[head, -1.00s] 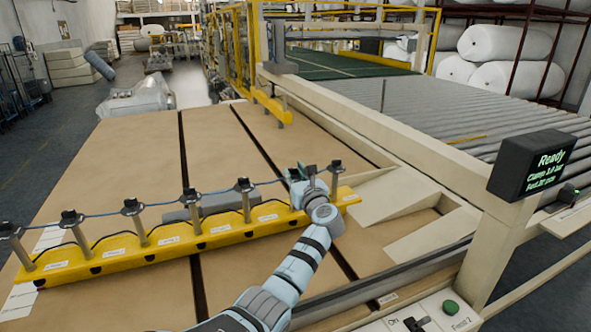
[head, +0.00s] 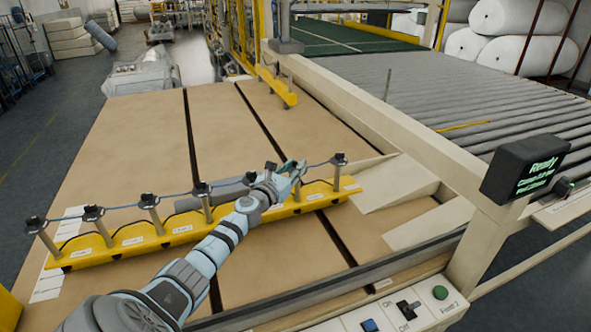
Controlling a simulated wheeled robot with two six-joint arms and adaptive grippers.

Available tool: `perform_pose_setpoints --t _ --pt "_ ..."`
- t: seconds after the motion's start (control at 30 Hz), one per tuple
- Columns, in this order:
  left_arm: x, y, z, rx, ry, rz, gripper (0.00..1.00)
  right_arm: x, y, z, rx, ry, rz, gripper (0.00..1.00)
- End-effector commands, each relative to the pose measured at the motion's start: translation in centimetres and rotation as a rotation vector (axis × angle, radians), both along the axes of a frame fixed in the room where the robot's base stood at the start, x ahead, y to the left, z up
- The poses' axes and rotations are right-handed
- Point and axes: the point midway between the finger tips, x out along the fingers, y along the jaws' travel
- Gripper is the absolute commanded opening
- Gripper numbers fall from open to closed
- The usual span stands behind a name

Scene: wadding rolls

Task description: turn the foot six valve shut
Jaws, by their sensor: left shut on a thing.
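A yellow bar (head: 128,236) lies across the brown panels. It carries several grey posts with dark caps, linked by a blue line. My left gripper (head: 287,172) is at the second post from the bar's right end, shut on the top of what I take to be the foot six valve (head: 297,188). The fingers and wrist hide most of the valve's top, so its handle angle cannot be told. The small white labels on the bar are too small to read. My right gripper is out of view.
A capped post (head: 338,165) stands close to the right of my left gripper. A grey bar (head: 190,204) lies behind the yellow bar. A cream frame (head: 360,115) and rollers (head: 455,110) are to the right. A dark display (head: 525,170) reads Ready.

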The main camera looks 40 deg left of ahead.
Motion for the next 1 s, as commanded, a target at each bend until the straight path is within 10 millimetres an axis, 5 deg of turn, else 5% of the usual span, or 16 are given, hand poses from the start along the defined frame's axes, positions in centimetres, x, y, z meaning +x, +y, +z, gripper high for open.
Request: perform_pose_setpoints --t 0.3,0.87,0.9,1.0 --pt "0.0 0.4 -0.1 0.002 -0.008 -0.144 0.0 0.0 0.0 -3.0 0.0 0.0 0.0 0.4" --pt "-0.1 0.5 0.2 0.0 -0.003 -0.179 0.0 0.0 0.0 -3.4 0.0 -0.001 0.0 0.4" --pt "-0.1 0.5 0.2 0.0 -0.003 -0.178 0.29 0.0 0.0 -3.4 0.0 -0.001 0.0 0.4" --pt "-0.1 0.5 0.1 0.0 -0.003 -0.178 0.45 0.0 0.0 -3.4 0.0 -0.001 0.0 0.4"
